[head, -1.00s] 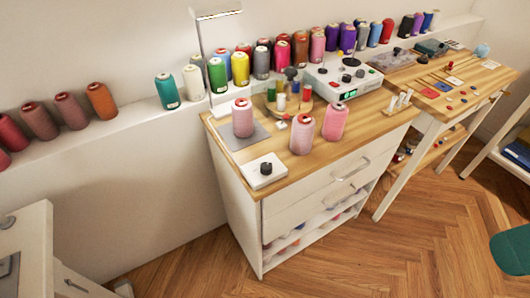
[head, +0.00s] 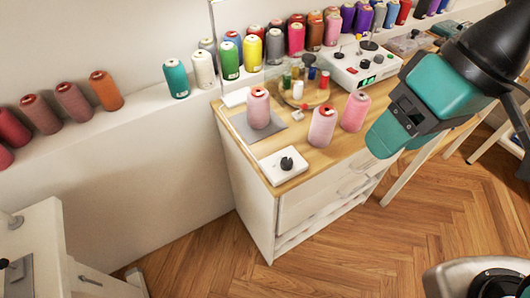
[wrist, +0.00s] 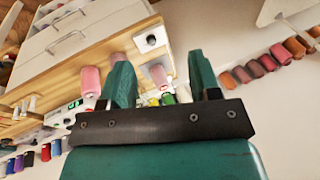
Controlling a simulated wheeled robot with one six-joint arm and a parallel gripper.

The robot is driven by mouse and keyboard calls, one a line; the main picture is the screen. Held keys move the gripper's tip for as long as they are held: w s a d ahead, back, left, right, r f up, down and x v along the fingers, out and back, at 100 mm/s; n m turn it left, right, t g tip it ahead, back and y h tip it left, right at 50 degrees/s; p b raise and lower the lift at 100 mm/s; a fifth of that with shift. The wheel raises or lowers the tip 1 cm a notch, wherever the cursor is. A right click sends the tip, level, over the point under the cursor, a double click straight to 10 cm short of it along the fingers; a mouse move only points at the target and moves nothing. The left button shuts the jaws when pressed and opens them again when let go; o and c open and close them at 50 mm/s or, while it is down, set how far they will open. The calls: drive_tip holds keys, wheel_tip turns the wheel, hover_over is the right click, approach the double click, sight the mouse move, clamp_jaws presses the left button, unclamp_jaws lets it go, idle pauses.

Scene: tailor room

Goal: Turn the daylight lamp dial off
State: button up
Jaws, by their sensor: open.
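The dial is a black knob (head: 287,163) on a white box (head: 271,172) at the near left corner of the wooden cabinet top. In the wrist view the knob (wrist: 151,40) shows on its box beyond my fingers. My gripper (wrist: 160,68) is open and empty, with two teal fingers apart from the knob. The lamp's thin post (head: 212,30) stands at the cabinet's back left; its head is out of view. I cannot read the dial's setting or tell whether the lamp is lit.
A pink spool (head: 259,108) stands on a grey pad behind the dial. Two more pink spools (head: 322,126) stand to its right. A white device (head: 360,65) sits farther back. A shelf with several thread spools (head: 230,60) runs along the wall. Floor (head: 330,235) is clear before the cabinet.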

drive_tip(key=w+a+m+h+p, duration=0.2)
drive_tip(key=w+a+m+p, duration=0.3)
drive_tip(key=w, duration=0.4)
drive_tip(key=m+h+p, duration=0.2)
drive_tip(key=m, duration=0.5)
approach(287, 161)
wheel_tip(287, 161, down, 9)
drive_tip(key=p, duration=0.3)
drive_tip(key=shift+d+r, duration=0.1)
drive_tip(key=shift+r, duration=0.1)
drive_tip(key=shift+f, duration=0.45)
drive_tip(key=shift+c, duration=0.2)
drive_tip(key=c, duration=0.9)
